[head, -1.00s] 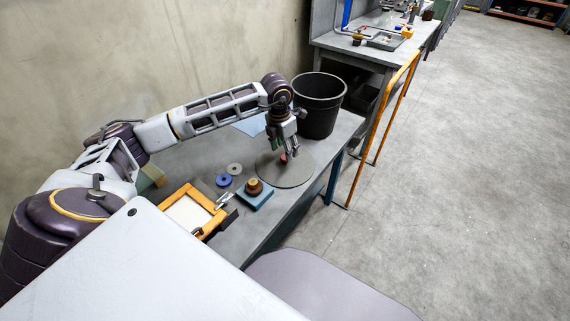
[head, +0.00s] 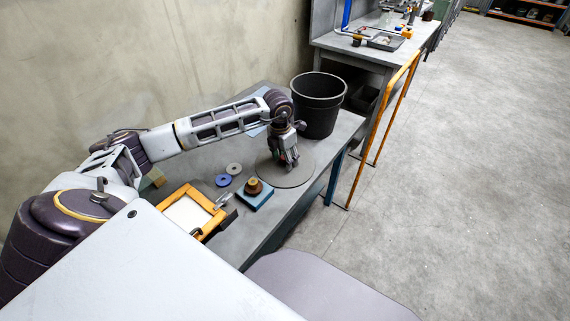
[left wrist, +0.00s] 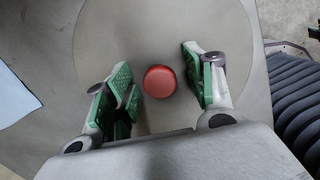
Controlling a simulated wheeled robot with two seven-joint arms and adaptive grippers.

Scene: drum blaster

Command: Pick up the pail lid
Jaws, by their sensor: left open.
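The pail lid (head: 292,178) is a flat grey disc lying on the bench in front of the black pail. In the left wrist view the lid (left wrist: 167,30) fills the middle, with a round red knob (left wrist: 159,81) at its centre. My left gripper (head: 289,164) points down over the lid. In the left wrist view its green-padded fingers (left wrist: 163,88) are open, one on each side of the knob, with gaps between pads and knob. The gripper hides the knob in the head view. My right gripper is not in view.
The black pail (head: 318,112) stands just behind the lid. Nearer me on the bench (head: 232,245) are a wooden knob on a blue block (head: 255,194), blue and grey rings, and an orange frame (head: 187,211). An orange rail (head: 370,150) stands right of the bench.

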